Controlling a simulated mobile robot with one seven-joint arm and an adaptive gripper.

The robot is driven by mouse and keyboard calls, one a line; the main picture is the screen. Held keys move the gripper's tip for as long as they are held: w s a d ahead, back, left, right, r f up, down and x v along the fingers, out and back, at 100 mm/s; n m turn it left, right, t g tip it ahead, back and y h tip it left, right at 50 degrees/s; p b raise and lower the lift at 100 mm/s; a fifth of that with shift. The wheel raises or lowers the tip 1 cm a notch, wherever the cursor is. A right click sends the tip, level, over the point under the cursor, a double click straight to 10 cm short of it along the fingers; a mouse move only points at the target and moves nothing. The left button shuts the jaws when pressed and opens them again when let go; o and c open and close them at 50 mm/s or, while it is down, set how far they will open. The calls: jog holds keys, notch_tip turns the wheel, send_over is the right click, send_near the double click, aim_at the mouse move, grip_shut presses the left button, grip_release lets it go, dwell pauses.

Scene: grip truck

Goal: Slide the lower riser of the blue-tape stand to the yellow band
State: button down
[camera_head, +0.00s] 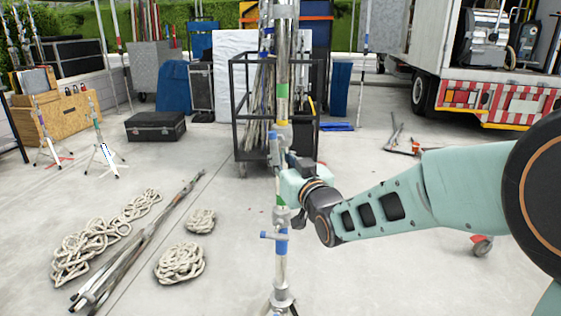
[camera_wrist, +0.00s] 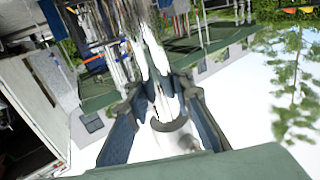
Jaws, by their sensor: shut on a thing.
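The blue-tape stand (camera_head: 281,268) stands upright in the middle of the head view, with blue tape and a blue-handled clamp low on it. Green bands and a small yellowish band (camera_head: 283,122) show higher up the pole. My gripper (camera_head: 281,160) is at the pole between the upper and lower green bands, reaching in from the right. In the wrist view my gripper (camera_wrist: 165,100) has a finger on each side of the bright metal riser (camera_wrist: 160,72) and is shut on it. The gripper hides part of the pole in the head view.
Coiled ropes (camera_head: 181,263) and a bundle of poles (camera_head: 140,243) lie on the floor at left. A black cart frame (camera_head: 237,110) with tubes stands behind the stand. Smaller tripods (camera_head: 105,150) and a black case (camera_head: 155,127) are at left, and a truck (camera_head: 500,98) at back right.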

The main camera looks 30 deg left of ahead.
aim_at(286, 144)
jog(key=shift+r+p, duration=1)
jog(key=shift+r, duration=1.6)
jog(key=c, duration=1.9)
grip_release()
jog(key=shift+d, duration=0.1)
jog(key=o, duration=0.4)
jog(key=shift+f, duration=0.2)
